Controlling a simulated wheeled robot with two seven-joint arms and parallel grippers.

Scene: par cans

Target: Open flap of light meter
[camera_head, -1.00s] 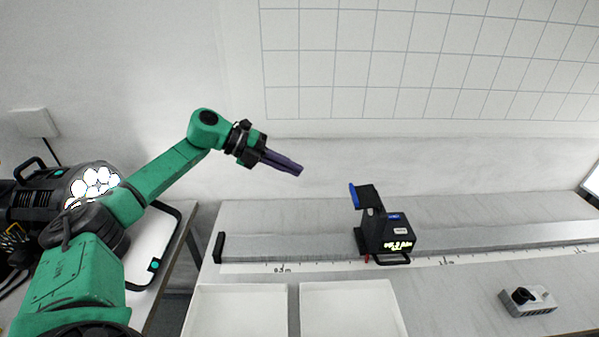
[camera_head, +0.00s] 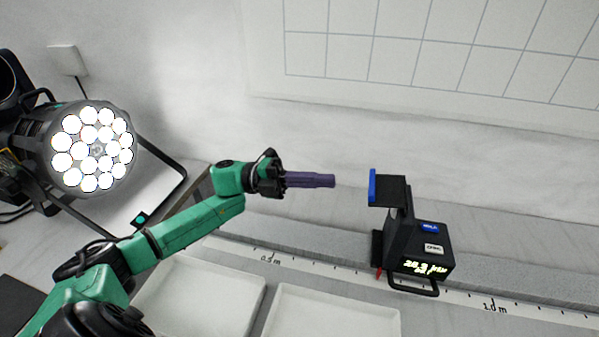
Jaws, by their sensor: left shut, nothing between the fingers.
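The light meter (camera_head: 420,244) is a black box with a lit display, a blue button and a white button. It stands on the rail with the printed scale, right of centre. Its flap (camera_head: 389,190) is a black plate with a blue edge, standing out toward the left at the top of the meter. My left gripper (camera_head: 333,181) is shut and empty, with its purple fingers pointing right at the blue edge. A gap shows between the fingertips and the flap. My right gripper is out of view.
A lit par can (camera_head: 98,150) stands at the left on a black frame. Two white trays (camera_head: 205,298) (camera_head: 335,312) lie in front of the rail (camera_head: 520,284). A gridded panel (camera_head: 430,45) is on the wall behind. The space between gripper and flap is clear.

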